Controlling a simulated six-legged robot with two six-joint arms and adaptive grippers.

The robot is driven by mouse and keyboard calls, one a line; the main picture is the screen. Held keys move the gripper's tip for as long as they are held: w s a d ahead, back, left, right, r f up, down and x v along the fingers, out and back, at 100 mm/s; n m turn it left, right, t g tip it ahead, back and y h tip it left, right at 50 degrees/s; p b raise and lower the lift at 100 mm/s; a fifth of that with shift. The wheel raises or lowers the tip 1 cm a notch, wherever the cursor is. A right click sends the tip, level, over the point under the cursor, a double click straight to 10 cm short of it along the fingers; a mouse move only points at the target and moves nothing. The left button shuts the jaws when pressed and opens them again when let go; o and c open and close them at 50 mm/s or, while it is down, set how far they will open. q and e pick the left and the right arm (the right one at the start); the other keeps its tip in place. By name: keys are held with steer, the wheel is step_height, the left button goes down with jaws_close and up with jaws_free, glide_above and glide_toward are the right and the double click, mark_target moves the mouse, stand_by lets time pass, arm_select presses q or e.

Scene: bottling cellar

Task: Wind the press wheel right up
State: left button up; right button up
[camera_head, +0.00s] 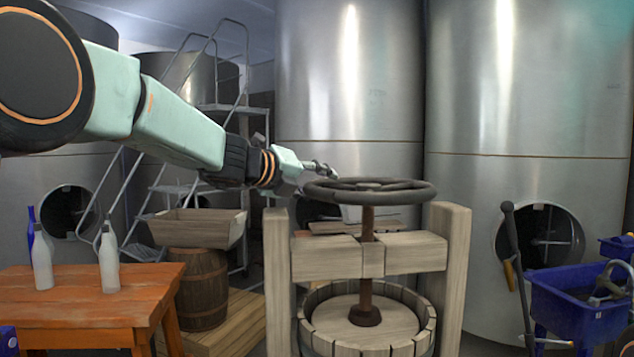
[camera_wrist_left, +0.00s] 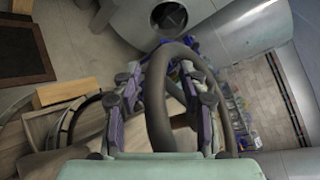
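The press wheel (camera_head: 368,191) is a dark ring lying level on top of a brown screw (camera_head: 366,255), in a pale wooden frame (camera_head: 455,280). The screw's foot rests on the round board in the slatted press basket (camera_head: 428,322). My left gripper (camera_head: 322,170) is at the wheel's far left rim. In the left wrist view the wheel's rim (camera_wrist_left: 155,105) passes between the spread fingers of this gripper (camera_wrist_left: 160,78). A gap shows between finger and rim, so it is open around the rim. My right gripper is in neither view.
An orange table (camera_head: 90,300) with bottles stands at left, beside a barrel (camera_head: 203,290) bearing a wooden trough (camera_head: 200,228). Large steel tanks (camera_head: 350,80) close off the back. A blue crate (camera_head: 575,315) and a long-handled tool (camera_head: 517,270) are at right.

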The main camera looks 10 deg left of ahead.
arm_select(q)
steer(key=shift+w+a+f, duration=0.15)
steer(key=shift+w+f, duration=0.3)
steer(key=shift+w, duration=0.3)
steer(key=c, duration=0.3)
steer(key=shift+s+d+r, duration=0.1)
steer(key=shift+s+d, duration=0.25)
steer(key=shift+c, duration=1.4)
steer(key=shift+s+r, duration=0.1)
steer(key=shift+s, duration=0.1)
steer(key=shift+c, duration=0.8)
steer(key=shift+a, duration=0.25)
jaws_close()
steer(key=shift+d, duration=0.1)
